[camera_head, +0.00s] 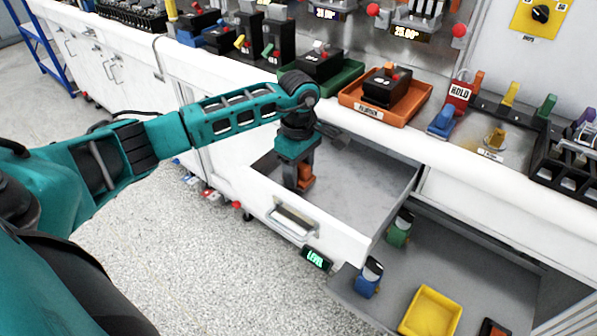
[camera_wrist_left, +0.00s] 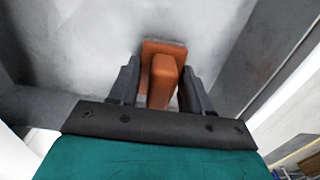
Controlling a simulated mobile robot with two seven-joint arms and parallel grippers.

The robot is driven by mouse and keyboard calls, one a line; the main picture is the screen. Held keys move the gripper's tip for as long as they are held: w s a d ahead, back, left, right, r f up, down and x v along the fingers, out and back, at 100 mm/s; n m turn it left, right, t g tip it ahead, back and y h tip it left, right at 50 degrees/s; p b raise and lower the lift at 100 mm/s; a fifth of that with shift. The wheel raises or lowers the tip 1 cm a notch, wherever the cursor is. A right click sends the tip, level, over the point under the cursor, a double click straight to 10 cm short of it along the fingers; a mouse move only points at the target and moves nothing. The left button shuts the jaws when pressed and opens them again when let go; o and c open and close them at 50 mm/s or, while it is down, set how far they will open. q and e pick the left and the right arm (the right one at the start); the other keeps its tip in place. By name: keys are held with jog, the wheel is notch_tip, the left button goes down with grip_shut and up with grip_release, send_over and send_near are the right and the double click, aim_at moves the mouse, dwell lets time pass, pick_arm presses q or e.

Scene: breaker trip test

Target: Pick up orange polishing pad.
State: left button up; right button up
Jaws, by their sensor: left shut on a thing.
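The orange polishing pad (camera_head: 305,178) is inside the open upper drawer (camera_head: 352,190), near its left side. In the left wrist view the pad (camera_wrist_left: 163,68) shows a wide flat base and a narrower raised handle between the two dark fingers. My left gripper (camera_head: 300,180) points down into the drawer and is shut on the pad's handle; it also shows in the left wrist view (camera_wrist_left: 157,92). I cannot tell whether the pad's base touches the drawer floor. My right gripper is in neither view.
A lower drawer (camera_head: 455,262) is open at the right, with a yellow tray (camera_head: 432,312), a blue item (camera_head: 368,280) and a green item (camera_head: 399,230). The counter above holds an orange tray (camera_head: 350,97) and several breakers. The upper drawer's walls surround my left gripper.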

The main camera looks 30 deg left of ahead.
pick_arm(q)
notch_tip(320, 180, up, 20)
jog(key=shift+f, duration=0.25)
